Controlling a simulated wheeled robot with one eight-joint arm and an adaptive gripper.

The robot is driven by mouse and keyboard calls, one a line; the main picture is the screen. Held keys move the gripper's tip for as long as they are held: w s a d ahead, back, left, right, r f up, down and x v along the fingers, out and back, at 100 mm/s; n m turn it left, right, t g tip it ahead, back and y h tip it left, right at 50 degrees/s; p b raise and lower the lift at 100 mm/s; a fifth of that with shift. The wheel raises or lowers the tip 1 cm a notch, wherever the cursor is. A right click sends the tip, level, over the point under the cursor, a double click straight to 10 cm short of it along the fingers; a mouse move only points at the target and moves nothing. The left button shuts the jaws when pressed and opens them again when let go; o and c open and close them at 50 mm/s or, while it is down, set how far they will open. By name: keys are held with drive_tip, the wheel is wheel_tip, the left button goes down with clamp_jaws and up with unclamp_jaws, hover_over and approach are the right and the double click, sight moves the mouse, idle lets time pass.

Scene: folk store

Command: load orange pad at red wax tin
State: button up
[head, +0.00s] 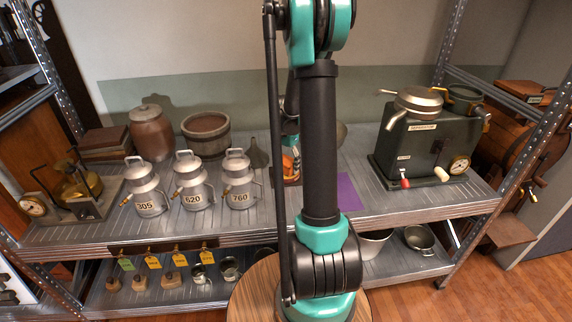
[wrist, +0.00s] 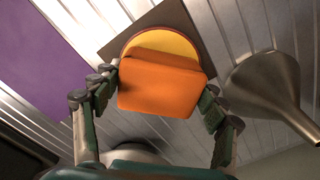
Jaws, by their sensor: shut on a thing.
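The orange pad (wrist: 160,88) is a thick block with rounded corners. My gripper (wrist: 158,97) is shut on it, one finger at each side. A round tin (wrist: 166,44) with a yellow face and a dark reddish rim shows just beyond the pad, which covers its lower part. It looks like the red wax tin. I cannot tell whether pad and tin touch. In the head view the pad (head: 287,163) is a small orange patch beside my arm, which hides much of that spot.
The tin is over a brown square (wrist: 121,48) on the ribbed metal shelf. A metal funnel (wrist: 262,80) stands close on the right in the wrist view. A purple sheet (wrist: 60,50) lies at left. Numbered cans (head: 193,187) and a green separator machine (head: 420,150) share the shelf.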

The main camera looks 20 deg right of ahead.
sight(286, 160)
drive_tip(key=shift+r, duration=3.5)
